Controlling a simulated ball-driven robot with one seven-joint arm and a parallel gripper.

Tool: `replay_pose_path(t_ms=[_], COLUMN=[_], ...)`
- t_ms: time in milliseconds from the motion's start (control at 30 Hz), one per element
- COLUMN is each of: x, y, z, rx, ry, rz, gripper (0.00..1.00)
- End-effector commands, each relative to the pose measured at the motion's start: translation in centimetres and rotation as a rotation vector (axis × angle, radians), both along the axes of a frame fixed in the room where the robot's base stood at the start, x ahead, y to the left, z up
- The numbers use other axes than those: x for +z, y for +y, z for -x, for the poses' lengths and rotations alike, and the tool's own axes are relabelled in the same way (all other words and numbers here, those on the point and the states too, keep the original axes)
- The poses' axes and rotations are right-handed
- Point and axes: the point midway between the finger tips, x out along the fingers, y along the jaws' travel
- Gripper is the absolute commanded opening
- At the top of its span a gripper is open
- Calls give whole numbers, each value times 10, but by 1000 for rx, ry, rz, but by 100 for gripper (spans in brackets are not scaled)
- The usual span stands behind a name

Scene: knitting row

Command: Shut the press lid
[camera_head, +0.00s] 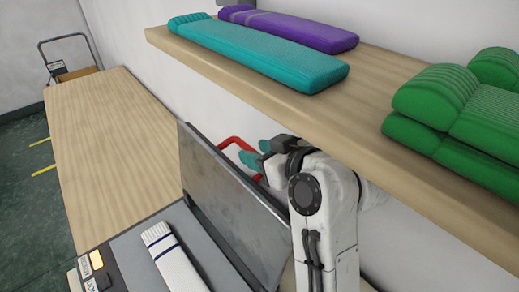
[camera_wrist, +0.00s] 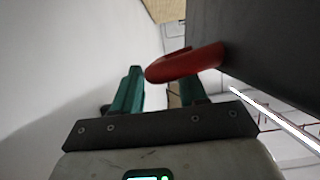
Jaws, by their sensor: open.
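The press lid (camera_head: 225,190) is a grey metal plate standing raised and tilted along the right side of the press bed (camera_head: 132,258). A red handle (camera_head: 231,142) projects from the lid's far side. My gripper (camera_head: 254,153), with teal fingers, is open behind the lid, close to the handle. In the wrist view the red handle (camera_wrist: 185,66) reaches across in front of the right finger, its rounded end toward the gap between the fingers. I cannot tell whether they touch. The dark lid (camera_wrist: 265,45) fills the upper right there.
A white knit piece with a blue stripe (camera_head: 172,255) lies on the bed. A wooden shelf (camera_head: 345,125) with teal, purple and green knits overhangs my arm. The wooden table (camera_head: 115,150) beyond the press is clear. A cart (camera_head: 72,65) stands far left.

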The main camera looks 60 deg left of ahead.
Motion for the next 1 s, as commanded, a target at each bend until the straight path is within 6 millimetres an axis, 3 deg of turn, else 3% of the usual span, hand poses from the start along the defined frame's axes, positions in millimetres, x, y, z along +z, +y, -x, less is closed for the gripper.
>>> replay_pose_path(t_ms=[233,667,1000], x=[0,0,0], y=[1,0,0], z=[0,0,0], rx=[0,-1,-1], ry=[-1,-1,-1], rz=[0,0,0], gripper=[42,1,0])
